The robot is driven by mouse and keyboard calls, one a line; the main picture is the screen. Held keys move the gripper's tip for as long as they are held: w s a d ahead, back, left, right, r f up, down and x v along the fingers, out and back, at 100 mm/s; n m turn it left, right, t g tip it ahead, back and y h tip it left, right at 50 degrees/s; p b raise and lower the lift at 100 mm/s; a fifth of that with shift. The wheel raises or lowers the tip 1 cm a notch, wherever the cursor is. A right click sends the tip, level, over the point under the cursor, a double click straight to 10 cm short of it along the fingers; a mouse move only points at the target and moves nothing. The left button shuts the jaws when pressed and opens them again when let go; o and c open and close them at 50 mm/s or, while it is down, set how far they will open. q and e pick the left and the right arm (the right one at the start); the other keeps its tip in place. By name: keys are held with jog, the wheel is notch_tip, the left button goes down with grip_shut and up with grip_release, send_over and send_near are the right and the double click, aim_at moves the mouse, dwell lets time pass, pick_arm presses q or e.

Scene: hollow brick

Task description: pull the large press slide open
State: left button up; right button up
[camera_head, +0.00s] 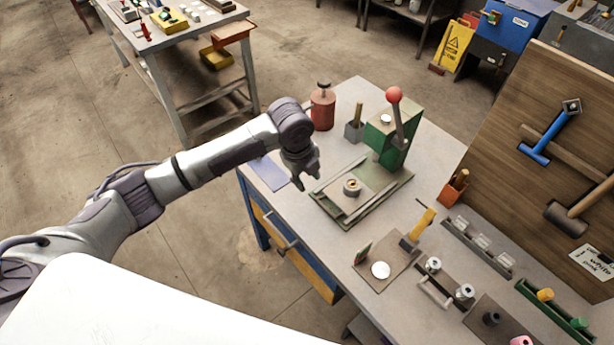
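The large press (395,143) is green with a red-knobbed lever and stands toward the back of the workbench. Its slide (347,197) is a flat grey plate on the green-edged base in front of the press body, with a round brass-coloured part (351,187) on it. My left gripper (307,183) is just left of the base, above the bench edge, with its fingers pointing down. The fingers look apart, with nothing seen between them. Whether it touches the slide cannot be told. My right gripper is not in view.
A red canister (322,108) and a small grey holder (355,128) stand behind my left gripper. A blue-grey sheet (269,172) lies at the bench's left corner. Small trays and parts fill the right side. A tool board (540,150) rises at the right.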

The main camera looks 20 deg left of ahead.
pick_arm(q)
jog(key=shift+r, duration=0.1)
notch_tip(320, 180, up, 12)
jog(key=s+a, duration=0.1)
jog(key=s, duration=0.1)
jog(key=shift+a+f, duration=0.15)
jog(key=shift+f, duration=0.05)
jog(key=b, duration=1.5)
send_near(327, 210)
jog(key=f, duration=0.2)
jog(key=w+f+p, duration=0.1)
jog(key=f, duration=0.2)
jog(key=f+p, duration=0.1)
jog(key=f, duration=0.2)
jog(key=shift+w+d, duration=0.2)
jog(key=shift+d, duration=0.2)
grip_shut()
